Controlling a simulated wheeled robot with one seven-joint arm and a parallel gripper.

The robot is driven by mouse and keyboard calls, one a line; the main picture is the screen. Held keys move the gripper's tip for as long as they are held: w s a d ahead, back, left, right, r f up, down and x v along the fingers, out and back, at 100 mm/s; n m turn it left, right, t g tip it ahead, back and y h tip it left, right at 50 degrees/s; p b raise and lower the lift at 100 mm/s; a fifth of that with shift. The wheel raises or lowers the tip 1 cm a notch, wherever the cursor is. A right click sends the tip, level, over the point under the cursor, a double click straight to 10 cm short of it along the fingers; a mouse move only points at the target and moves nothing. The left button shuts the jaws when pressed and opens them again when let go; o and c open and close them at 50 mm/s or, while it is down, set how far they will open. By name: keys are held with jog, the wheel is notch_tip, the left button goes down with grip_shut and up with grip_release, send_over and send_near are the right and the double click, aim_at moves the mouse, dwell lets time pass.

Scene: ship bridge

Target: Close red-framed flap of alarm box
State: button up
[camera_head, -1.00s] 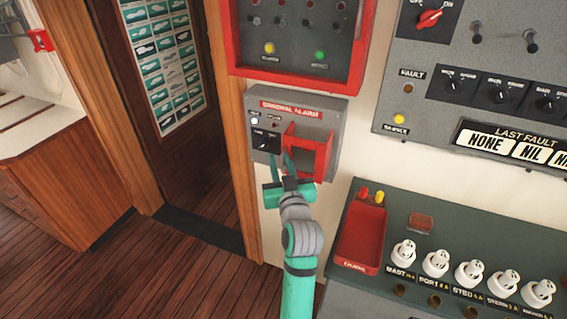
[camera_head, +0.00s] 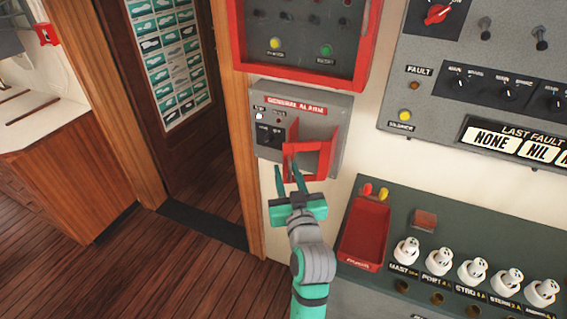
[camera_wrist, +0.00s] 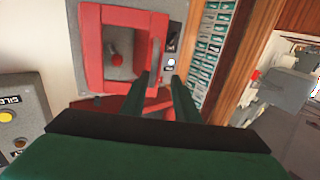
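The grey alarm box (camera_head: 340,112), labelled GENERAL ALARM, is fixed on the wall below a red-framed panel. Its red-framed flap (camera_head: 324,160) stands out from the lower right of the box, open. The wrist view shows a square red frame (camera_wrist: 90,55) around a red button (camera_wrist: 117,60), with a thin upright edge at its right. My gripper (camera_head: 287,170) is below the box, at the flap's left side. Its two fingers are apart with a gap between them, also in the wrist view (camera_wrist: 163,85). Whether a finger touches the flap I cannot tell.
A red tray (camera_head: 362,235) and several white plugs (camera_head: 407,250) sit on the green-topped console at the lower right. A grey fault panel (camera_head: 455,60) is at the upper right. A wooden door frame (camera_head: 238,150) borders the box on the left.

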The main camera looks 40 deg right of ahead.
jog(key=shift+v, duration=1.9)
